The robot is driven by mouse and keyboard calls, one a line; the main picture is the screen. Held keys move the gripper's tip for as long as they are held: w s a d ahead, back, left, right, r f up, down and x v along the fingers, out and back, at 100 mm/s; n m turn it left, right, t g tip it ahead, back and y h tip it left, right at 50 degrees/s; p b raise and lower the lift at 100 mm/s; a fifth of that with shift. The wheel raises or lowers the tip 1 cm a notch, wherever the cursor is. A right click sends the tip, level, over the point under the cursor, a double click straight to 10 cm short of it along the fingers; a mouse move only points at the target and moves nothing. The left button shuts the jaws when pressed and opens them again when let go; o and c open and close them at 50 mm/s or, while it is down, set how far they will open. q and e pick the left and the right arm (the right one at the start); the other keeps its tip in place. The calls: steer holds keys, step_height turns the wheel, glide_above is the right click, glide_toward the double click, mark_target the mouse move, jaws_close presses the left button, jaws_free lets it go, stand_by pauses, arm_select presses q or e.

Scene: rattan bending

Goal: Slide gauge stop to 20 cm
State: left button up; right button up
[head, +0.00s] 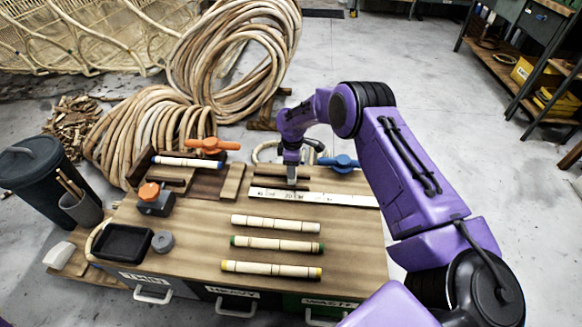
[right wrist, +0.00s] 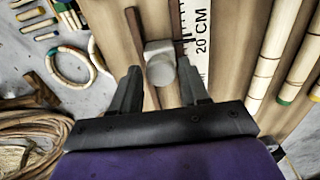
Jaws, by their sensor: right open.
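The gauge stop (right wrist: 160,62) is a pale grey block with a rounded knob, seen in the right wrist view beside the white ruler (right wrist: 201,70). A thin dark pointer reaches from it toward the ruler, close to the "20 CM" print. My right gripper (right wrist: 159,68) is open, with one finger on each side of the stop; I cannot tell whether either finger touches it. In the head view the right gripper (head: 291,178) points down just behind the ruler (head: 315,197), and the stop is mostly hidden there. My left gripper is not in view.
Several pale rattan poles (head: 276,222) lie in front of the ruler. A blue-handled clamp (head: 338,161) and an orange one (head: 208,145) stand at the back of the bench. A black tray (head: 122,243) and an orange-topped device (head: 153,197) are on the left.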

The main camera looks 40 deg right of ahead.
steer(key=shift+o, duration=0.5)
steer(key=shift+r, duration=0.1)
step_height(320, 180, up, 10)
steer(key=p, duration=0.2)
steer(key=shift+r, duration=0.15)
